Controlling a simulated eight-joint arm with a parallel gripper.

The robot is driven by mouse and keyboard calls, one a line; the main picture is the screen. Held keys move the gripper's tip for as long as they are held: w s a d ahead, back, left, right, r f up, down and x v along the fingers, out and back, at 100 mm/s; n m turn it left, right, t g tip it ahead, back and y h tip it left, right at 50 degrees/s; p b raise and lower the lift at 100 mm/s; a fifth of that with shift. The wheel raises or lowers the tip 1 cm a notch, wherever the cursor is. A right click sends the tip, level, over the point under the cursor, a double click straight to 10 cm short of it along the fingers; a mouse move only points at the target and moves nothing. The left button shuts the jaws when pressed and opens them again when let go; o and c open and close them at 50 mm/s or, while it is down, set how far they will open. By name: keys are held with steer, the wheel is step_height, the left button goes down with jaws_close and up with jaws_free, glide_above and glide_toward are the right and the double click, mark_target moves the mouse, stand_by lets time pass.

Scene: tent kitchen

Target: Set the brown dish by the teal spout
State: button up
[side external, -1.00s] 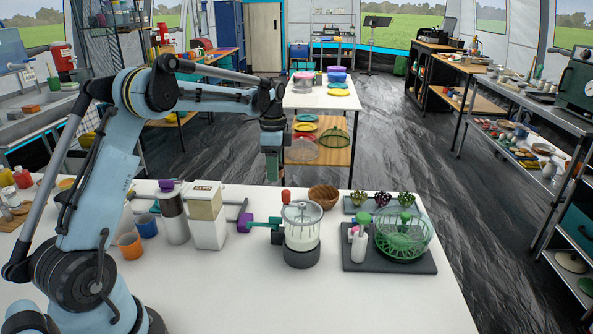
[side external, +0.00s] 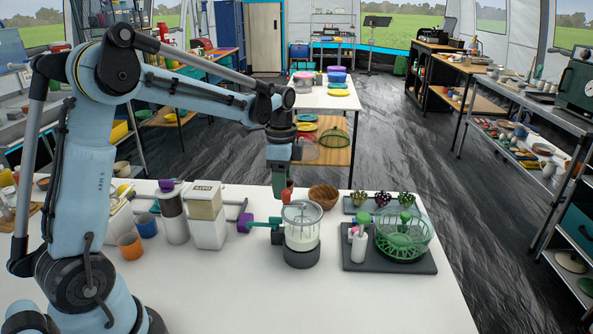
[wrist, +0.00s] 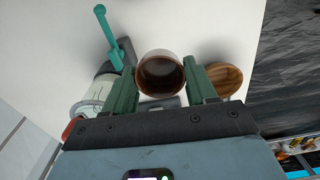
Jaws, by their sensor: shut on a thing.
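My gripper (side external: 279,182) hangs above the back part of the white table, close to the clear-topped canister. In the wrist view its two green fingers (wrist: 161,88) are shut on a round brown dish (wrist: 160,75), dark and glossy inside, with its mouth facing the camera.
A wooden bowl (side external: 324,196) stands behind the canister. A dark tray with a green basket (side external: 402,233) is to the right. A white box-like grinder (side external: 207,220), a blue cup (side external: 146,226) and an orange cup (side external: 131,245) stand left. The table front is clear.

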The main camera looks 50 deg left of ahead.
step_height(320, 180, down, 10)
steer(key=shift+d+r, duration=0.1)
steer(key=shift+r, duration=0.05)
stand_by(0.3)
steer(key=o, duration=0.5)
step_height(320, 180, up, 12)
steer(key=shift+r, duration=0.1)
stand_by(0.6)
